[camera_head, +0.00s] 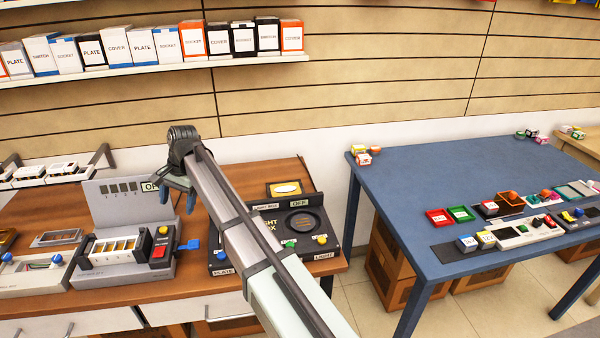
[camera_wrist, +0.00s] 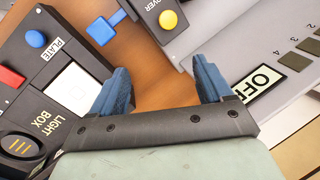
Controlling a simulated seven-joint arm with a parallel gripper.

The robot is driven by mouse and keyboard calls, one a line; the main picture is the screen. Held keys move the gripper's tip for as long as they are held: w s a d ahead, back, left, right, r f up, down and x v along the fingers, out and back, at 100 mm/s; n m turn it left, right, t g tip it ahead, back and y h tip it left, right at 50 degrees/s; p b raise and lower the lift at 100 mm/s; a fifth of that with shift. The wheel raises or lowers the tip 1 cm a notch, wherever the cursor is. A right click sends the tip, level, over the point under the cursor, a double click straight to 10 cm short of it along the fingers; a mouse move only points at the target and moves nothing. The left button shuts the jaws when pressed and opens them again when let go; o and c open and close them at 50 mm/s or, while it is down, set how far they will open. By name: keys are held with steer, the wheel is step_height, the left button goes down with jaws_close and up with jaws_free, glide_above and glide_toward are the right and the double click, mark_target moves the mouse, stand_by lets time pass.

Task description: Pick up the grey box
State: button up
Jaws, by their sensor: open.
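No single thing stands out for certain as the grey box. A grey device (camera_head: 128,262) with an upright numbered panel (camera_head: 122,200) stands on the wooden table. It also shows in the wrist view (camera_wrist: 222,28), upper right, with a yellow button and a blue knob. A smaller grey flat box (camera_head: 57,238) lies to its left. My gripper (camera_head: 178,199) hangs above the table, between the grey device and the black light box (camera_head: 275,235). Its blue fingers are apart in the wrist view (camera_wrist: 162,85), with only bare brown tabletop showing between them.
The light box (camera_wrist: 45,95) has knobs and a lit white square. Another device with a blue knob (camera_head: 30,275) is at far left. A shelf (camera_head: 150,68) holds several labelled boxes. A blue table (camera_head: 400,200) with small boxes and devices stands right, across a floor gap.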

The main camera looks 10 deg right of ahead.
steer(key=w+d+m, duration=0.2)
steer(key=w+d, duration=0.3)
steer(key=d, duration=0.8)
steer(key=w+d+m+t+h, duration=0.1)
steer(key=w+d, duration=0.4)
steer(key=d, duration=0.8)
steer(key=w+d+m, duration=0.2)
steer(key=w+d, duration=0.2)
steer(key=d, duration=0.9)
steer(key=s+d+r+m+h, duration=0.1)
steer(key=d+m, duration=0.1)
steer(key=d, duration=1.2)
steer(key=s+d+r+m, duration=0.1)
steer(key=d, duration=1.2)
steer(key=m+h, duration=0.1)
steer(key=m, duration=0.4)
glide_above(493, 203)
steer(key=shift+g, duration=0.4)
steer(key=f, duration=0.7)
steer(key=shift+d+f, duration=0.3)
steer(key=shift+f, duration=0.1)
steer(key=shift+s+a+f, duration=0.1)
steer(key=shift+a+f, duration=0.1)
steer(key=shift+f, duration=1.1)
steer(key=shift+a+f, duration=0.15)
steer(key=shift+f, duration=1.15)
steer(key=c, duration=1.2)
